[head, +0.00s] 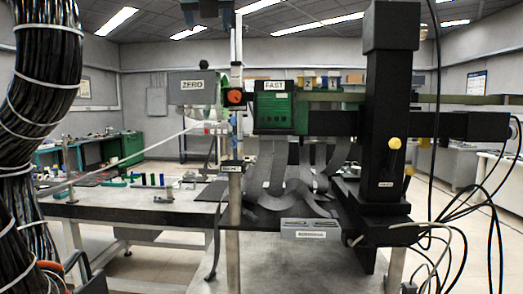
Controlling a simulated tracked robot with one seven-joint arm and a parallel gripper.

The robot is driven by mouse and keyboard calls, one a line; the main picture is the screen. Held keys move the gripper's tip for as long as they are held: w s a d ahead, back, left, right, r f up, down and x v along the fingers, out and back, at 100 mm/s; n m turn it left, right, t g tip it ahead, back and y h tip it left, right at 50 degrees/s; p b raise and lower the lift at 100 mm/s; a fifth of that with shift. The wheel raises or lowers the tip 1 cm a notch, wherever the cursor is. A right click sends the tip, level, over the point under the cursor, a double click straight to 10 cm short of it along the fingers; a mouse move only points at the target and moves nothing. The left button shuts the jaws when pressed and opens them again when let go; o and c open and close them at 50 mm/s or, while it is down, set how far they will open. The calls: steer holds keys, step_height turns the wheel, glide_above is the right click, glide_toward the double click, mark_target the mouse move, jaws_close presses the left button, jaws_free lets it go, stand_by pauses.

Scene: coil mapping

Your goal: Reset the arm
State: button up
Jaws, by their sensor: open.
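What looks like my gripper (207,22) hangs at the top edge of the head view, left of centre. It is dark blue-grey, cut off by the frame, and its two fingers seem to stand apart with nothing between them. It is above the grey box marked ZERO (193,87) and beside a pale upright post (236,50). I see no contact between it and the machine. The rest of my arm is out of view.
A machine with a green FAST unit (274,108), black column (388,100) and orange knob (235,97) fills the centre. A thick black cable bundle (42,85) stands at the left. Loose black cables (480,205) hang right. A bench (110,205) carries small coloured parts.

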steer(key=w+d+r+n+t, duration=0.2)
steer(key=d+n+t, duration=0.2)
steer(key=d+n, duration=0.3)
steer(key=s+d+f+n+g+y, duration=0.15)
steer(key=d+f+n, duration=0.25)
steer(key=f+n, duration=0.5)
steer(key=s+d+f+n+g+y, duration=0.1)
steer(key=d+f+n+g+y, duration=0.3)
steer(key=f+n, duration=0.55)
steer(key=s+d+f+n+g+h, duration=0.2)
steer(key=s+d+f, duration=0.3)
steer(key=f, duration=0.4)
steer(key=s+d+f+n+g+h, duration=0.2)
steer(key=s+d+f+g+h, duration=0.1)
steer(key=d+f, duration=0.5)
steer(key=s+d+f+n+g+h, duration=0.2)
steer(key=s+d+f, duration=0.4)
steer(key=f, duration=0.4)
steer(key=shift+s+d+f+n+h, duration=0.2)
steer(key=shift+s+n+h, duration=0.2)
steer(key=shift+h, duration=0.25)
steer(key=shift+g, duration=0.25)
steer(key=shift+c, duration=0.3)
